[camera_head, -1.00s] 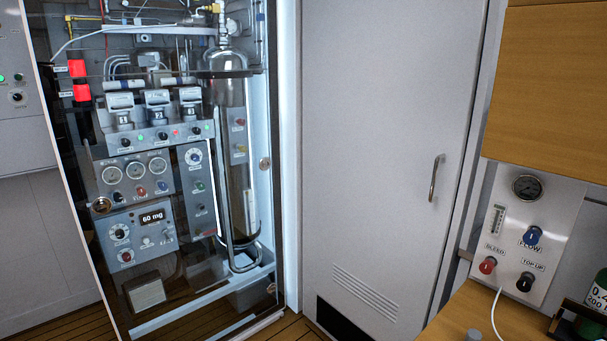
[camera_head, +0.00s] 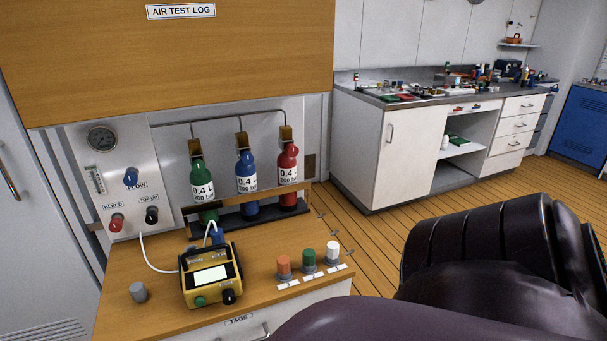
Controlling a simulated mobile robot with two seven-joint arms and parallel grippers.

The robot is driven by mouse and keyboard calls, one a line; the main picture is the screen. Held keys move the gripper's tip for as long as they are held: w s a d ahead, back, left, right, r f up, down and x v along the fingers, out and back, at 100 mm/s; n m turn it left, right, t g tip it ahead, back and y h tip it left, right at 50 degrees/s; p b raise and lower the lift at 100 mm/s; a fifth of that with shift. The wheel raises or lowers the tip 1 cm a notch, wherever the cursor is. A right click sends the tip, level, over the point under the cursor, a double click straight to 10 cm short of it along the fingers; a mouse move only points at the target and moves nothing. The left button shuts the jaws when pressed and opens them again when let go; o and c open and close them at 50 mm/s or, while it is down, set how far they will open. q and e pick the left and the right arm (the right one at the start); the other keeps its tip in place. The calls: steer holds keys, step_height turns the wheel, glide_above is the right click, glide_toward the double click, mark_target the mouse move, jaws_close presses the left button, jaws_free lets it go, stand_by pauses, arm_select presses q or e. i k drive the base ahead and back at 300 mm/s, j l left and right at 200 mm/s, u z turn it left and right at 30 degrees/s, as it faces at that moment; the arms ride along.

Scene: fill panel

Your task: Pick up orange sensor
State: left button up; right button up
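The orange sensor (camera_head: 284,265) is a small upright cylinder on the wooden counter (camera_head: 170,322), at the left end of a short row. A green cylinder (camera_head: 309,260) and a white-topped one (camera_head: 333,252) stand to its right, with white labels in front of them. A yellow meter (camera_head: 210,274) with a screen and knobs stands left of the row. Neither of my grippers is in view.
A grey cap (camera_head: 138,292) stands left of the meter. Green (camera_head: 199,180), blue (camera_head: 246,172) and red (camera_head: 288,165) bottles stand in a rack behind. A large dark shape (camera_head: 490,270) fills the lower right; I cannot tell whether it is mine.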

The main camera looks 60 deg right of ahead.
mark_target(283, 263)
steer(key=z, duration=1.75)
